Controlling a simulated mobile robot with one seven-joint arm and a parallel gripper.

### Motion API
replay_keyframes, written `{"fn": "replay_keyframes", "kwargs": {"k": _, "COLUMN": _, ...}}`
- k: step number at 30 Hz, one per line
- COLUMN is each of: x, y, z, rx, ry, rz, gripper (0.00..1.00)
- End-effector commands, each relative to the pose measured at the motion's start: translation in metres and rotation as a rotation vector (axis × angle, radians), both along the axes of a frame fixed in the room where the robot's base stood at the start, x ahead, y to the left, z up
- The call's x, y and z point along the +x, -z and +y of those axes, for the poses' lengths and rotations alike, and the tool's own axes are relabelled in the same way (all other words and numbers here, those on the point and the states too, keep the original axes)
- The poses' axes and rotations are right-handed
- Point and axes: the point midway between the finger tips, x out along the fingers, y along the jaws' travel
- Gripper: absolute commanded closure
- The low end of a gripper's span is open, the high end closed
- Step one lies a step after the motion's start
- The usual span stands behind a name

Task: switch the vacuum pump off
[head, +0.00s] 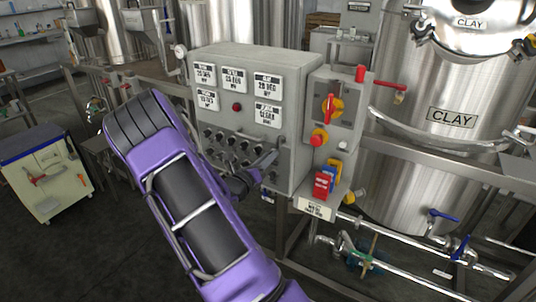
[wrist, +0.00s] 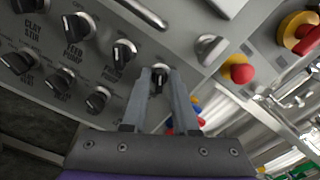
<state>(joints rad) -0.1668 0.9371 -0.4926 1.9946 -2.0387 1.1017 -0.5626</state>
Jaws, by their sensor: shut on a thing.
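The grey control panel (head: 235,110) stands in the middle of the head view, with rows of black rotary knobs on its lower front. In the wrist view, my gripper (wrist: 161,76) has its two fingers on either side of a black knob with a pale pointer (wrist: 159,80), at the right end of the upper knob row shown. It is shut on that knob. The knob's label is hidden, so I cannot read whether it is the vacuum pump's. In the head view, my gripper (head: 267,166) reaches the panel's lower right, and my purple arm covers some knobs.
Neighbouring knobs include one by a "FEED PUMP" label (wrist: 78,26). Right of the panel are a red-and-yellow rotary switch (head: 331,107), a red button (head: 318,138) and red, blue and yellow tags (head: 323,183). A steel CLAY tank (head: 425,150) stands farther right.

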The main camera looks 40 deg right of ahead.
Motion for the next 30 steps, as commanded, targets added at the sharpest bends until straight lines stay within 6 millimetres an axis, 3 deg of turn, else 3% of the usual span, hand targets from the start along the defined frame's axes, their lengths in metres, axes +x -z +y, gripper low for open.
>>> {"fn": "replay_keyframes", "kwargs": {"k": 16, "x": -0.0003, "y": 0.0017, "z": 0.0005, "rx": -0.008, "ry": 0.001, "rz": 0.027, "gripper": 1.00}}
{"fn": "replay_keyframes", "kwargs": {"k": 17, "x": -0.0004, "y": 0.0016, "z": 0.0005, "rx": -0.008, "ry": 0.001, "rz": 0.027, "gripper": 0.69}}
{"fn": "replay_keyframes", "kwargs": {"k": 19, "x": -0.0003, "y": 0.0015, "z": 0.0004, "rx": -0.009, "ry": 0.000, "rz": 0.027, "gripper": 0.57}}
{"fn": "replay_keyframes", "kwargs": {"k": 30, "x": -0.0016, "y": 0.0007, "z": 0.0046, "rx": -0.009, "ry": 0.000, "rz": 0.025, "gripper": 0.57}}
